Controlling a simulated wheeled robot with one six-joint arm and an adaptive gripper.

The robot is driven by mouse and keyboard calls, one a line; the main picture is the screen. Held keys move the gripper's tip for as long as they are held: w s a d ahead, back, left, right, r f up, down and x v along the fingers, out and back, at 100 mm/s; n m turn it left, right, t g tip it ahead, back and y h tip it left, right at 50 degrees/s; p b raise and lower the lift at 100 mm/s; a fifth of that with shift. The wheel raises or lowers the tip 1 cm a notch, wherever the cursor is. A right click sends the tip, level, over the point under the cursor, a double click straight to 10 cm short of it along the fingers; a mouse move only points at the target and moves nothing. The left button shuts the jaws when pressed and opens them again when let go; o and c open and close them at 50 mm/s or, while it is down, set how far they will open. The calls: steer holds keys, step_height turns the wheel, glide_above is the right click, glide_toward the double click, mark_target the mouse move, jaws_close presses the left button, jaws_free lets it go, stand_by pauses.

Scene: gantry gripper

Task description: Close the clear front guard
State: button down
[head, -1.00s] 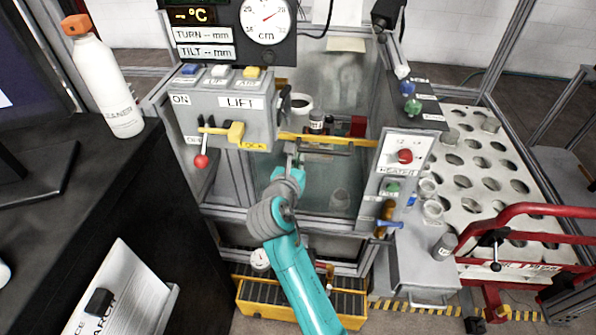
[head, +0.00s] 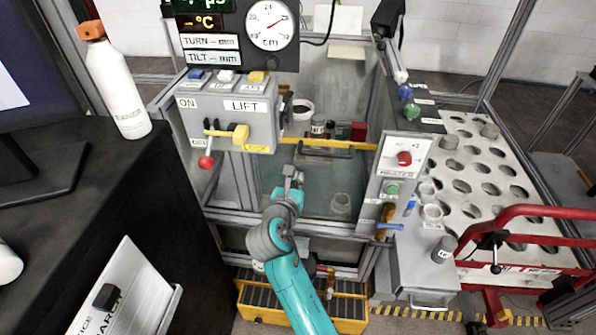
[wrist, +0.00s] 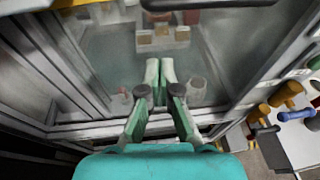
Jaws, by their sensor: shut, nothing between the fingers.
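The clear front guard (head: 318,178) is a see-through greenish panel across the lower part of the machine's front. A yellow bar (head: 345,143) runs along its top, with a dark handle (head: 330,154) just below. The space above the bar is open. My gripper (head: 293,171) is shut and empty, in front of the panel, below and left of the handle's middle. In the wrist view its fingers (wrist: 160,72) point at the panel, and the dark handle (wrist: 205,4) is at the top edge. Whether the fingertips touch the panel I cannot tell.
A grey LIFT box (head: 235,110) with a yellow lock lever (head: 240,134) and a red-knobbed lever (head: 206,161) stands left of the opening. A heater panel (head: 405,155) stands right. Cups and a jar (head: 317,126) sit behind the guard. A black desk (head: 100,190) is at left.

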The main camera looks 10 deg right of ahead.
steer(key=v, duration=0.8)
steer(key=shift+s+a, duration=0.15)
steer(key=shift+s, duration=0.15)
steer(key=shift+f, duration=0.1)
steer(key=s+d+f+m+y, duration=0.35)
steer(key=s+f+m, duration=0.25)
steer(key=s+f, duration=0.3)
steer(key=s+d+f+m+y, duration=0.3)
steer(key=s+d+f+m, duration=0.3)
steer(key=s, duration=0.6)
steer(key=s+d+r+m, duration=0.1)
steer(key=s+r+m, duration=0.3)
steer(key=s+m, duration=0.5)
steer(key=s+d+r+m+t, duration=0.1)
steer(key=s+r+m, duration=0.2)
steer(key=s+m, duration=0.7)
steer(key=v, duration=0.4)
steer(key=shift+s, duration=0.4)
